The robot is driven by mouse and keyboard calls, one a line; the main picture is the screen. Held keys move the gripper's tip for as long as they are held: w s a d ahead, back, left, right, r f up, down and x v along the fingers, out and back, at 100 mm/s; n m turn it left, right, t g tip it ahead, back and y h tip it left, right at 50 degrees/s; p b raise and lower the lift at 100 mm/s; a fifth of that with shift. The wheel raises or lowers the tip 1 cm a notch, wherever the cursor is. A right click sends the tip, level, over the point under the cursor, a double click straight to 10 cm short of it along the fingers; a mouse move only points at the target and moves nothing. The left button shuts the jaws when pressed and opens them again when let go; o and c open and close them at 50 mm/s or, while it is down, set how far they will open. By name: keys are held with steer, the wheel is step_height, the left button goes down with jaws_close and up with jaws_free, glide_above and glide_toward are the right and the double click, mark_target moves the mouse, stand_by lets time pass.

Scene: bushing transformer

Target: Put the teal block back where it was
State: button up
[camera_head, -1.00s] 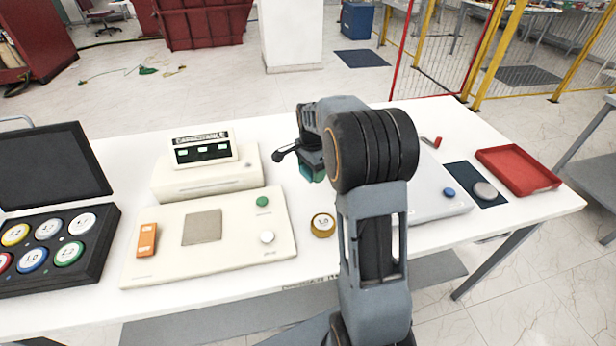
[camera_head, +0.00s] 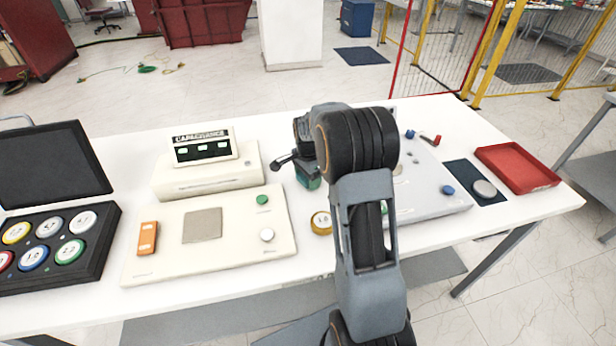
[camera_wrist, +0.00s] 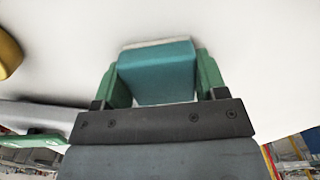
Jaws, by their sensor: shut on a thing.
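The teal block (camera_wrist: 158,72) is between the two green fingers of my gripper (camera_wrist: 160,80) in the wrist view, with a pale edge along its far side. My gripper is shut on it. In the head view the teal block (camera_head: 308,179) shows only in part below my wrist, just left of the big dark arm joint. It is over the white table between the cream instrument and the grey panel. I cannot tell from these views whether it touches the table.
A gold round weight (camera_head: 321,223) stands near the block, also in the wrist view (camera_wrist: 8,54). The cream capacitance instrument (camera_head: 215,235) is at left, beside a black case of coloured discs (camera_head: 100,258). The grey panel (camera_head: 432,196) and red tray (camera_head: 517,168) are at right.

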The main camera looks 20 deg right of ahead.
steer(key=o, duration=0.9)
steer(key=shift+f, duration=0.1)
step_height(320, 180, up, 12)
steer(key=s+a+r+n+t, duration=0.2)
steer(key=s+a+r+n, duration=0.2)
steer(key=s+a+n, duration=0.45)
steer(key=shift+s+a+f+n+t, duration=0.3)
steer(key=shift+s+f+n, duration=0.3)
steer(key=shift+s+n, duration=1.15)
steer(key=shift+s+a+f+n+t, duration=0.35)
steer(key=shift+s+f+n, duration=0.35)
steer(key=shift+s, duration=2.1)
steer(key=shift+s+a+f+n+t, duration=0.4)
steer(key=shift+s+n, duration=0.9)
steer(key=shift+s, duration=0.95)
steer(key=shift+d+f, duration=0.1)
